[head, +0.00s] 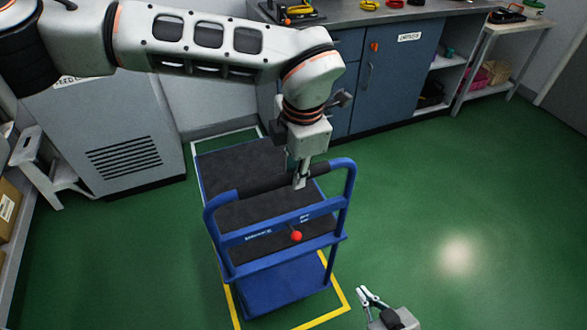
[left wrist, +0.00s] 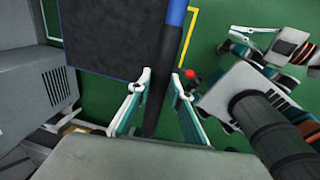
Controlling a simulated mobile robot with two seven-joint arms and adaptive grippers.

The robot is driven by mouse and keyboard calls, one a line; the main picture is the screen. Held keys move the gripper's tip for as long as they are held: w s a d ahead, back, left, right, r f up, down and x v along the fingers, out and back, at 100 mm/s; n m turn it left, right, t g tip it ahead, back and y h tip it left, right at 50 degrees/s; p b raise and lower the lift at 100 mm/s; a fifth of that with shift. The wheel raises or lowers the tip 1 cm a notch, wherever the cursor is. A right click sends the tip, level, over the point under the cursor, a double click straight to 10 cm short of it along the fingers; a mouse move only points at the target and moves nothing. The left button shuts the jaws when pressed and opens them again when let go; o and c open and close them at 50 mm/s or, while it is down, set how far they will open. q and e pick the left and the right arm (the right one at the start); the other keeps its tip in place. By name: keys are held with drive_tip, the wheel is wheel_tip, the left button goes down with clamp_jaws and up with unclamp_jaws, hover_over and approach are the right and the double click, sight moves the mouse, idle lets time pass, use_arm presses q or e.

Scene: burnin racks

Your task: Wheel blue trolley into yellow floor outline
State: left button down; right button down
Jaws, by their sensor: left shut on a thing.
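The blue trolley (head: 290,287) stands upright with its dark deck (head: 240,165) reaching back toward the grey cabinet and its push handle (head: 347,190) nearest me. The yellow floor outline (head: 340,297) shows around the trolley's near end, with its near corner bare; the trolley hides much of it. A yellow line also shows in the left wrist view (left wrist: 188,35). My left gripper (head: 300,180) is shut on the handle's black grip (head: 265,186); in the left wrist view its fingers (left wrist: 158,85) flank the bar. My right gripper (head: 374,296) is open and empty, right of the trolley's near end.
A white floor outline (head: 225,136) borders the deck's far end. A grey vented cabinet (head: 120,150) stands left, with a white step stool (head: 45,165) beside it. A blue workbench (head: 385,75) and a shelf table (head: 500,60) line the back. Green floor is clear to the right.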

use_arm(q)
drive_tip(key=shift+s+d, duration=0.1)
drive_tip(key=shift+s, duration=0.15)
drive_tip(key=c, duration=1.8)
unclamp_jaws()
drive_tip(key=shift+o, duration=0.2)
drive_tip(key=shift+w, duration=0.2)
